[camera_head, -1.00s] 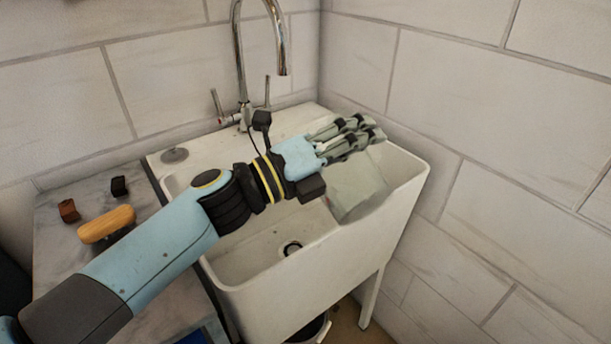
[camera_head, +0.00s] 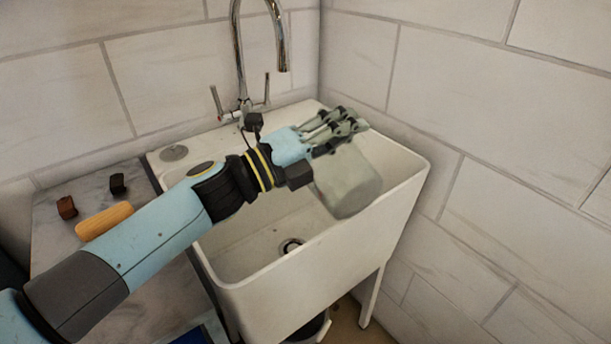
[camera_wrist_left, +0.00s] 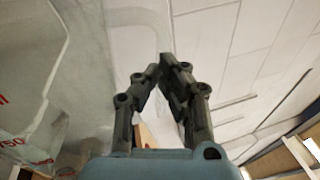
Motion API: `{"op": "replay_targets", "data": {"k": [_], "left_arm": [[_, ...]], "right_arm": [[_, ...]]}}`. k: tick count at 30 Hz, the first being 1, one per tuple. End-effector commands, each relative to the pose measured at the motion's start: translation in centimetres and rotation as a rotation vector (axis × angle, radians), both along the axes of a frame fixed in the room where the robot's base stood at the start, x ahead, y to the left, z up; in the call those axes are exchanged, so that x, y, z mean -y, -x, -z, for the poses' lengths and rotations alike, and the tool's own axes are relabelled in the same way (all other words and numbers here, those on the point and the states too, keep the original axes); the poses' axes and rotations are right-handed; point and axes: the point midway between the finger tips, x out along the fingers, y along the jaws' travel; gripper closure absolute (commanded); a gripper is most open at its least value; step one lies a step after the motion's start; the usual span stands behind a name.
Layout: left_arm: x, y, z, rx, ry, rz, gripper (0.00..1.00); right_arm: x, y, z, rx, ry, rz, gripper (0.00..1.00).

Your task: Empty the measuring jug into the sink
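The measuring jug (camera_head: 349,183) is pale and translucent and hangs over the right half of the white sink (camera_head: 236,263), inside its rim line. It looks tilted; I cannot tell whether liquid is in it. My left gripper (camera_head: 347,122) is at the jug's upper side, its fingers closed in at the handle side, and the handle itself is hidden. In the left wrist view, the fingers (camera_wrist_left: 161,70) are nearly together and the jug wall with red markings (camera_wrist_left: 28,125) is at the left. My right gripper is not in view.
A chrome tap (camera_head: 240,60) rises behind the sink, left of the jug. A marble counter (camera_head: 60,260) at the left holds a wooden-topped brush (camera_head: 104,222) and two small blocks. Tiled walls stand close behind and right. The sink floor around the drain (camera_head: 291,246) is clear.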

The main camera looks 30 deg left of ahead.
Motion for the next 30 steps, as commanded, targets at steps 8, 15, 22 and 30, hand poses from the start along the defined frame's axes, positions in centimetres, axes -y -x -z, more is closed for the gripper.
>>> {"op": "replay_targets", "data": {"k": [8, 15, 22, 30], "left_arm": [[-0.9, -0.5, -0.3, -0.021, 0.047, 0.000, 1.00], [-1.1, -0.6, -0.3, -0.029, 0.060, 0.000, 1.00], [-1.2, -0.6, -0.4, -0.035, 0.070, 0.000, 1.00], [-1.5, -0.8, -0.6, -0.045, 0.089, 0.000, 1.00]], "right_arm": [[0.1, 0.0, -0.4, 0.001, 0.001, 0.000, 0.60], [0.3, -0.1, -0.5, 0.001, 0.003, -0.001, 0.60], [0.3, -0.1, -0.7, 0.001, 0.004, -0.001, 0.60], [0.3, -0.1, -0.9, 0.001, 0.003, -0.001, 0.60]]}}
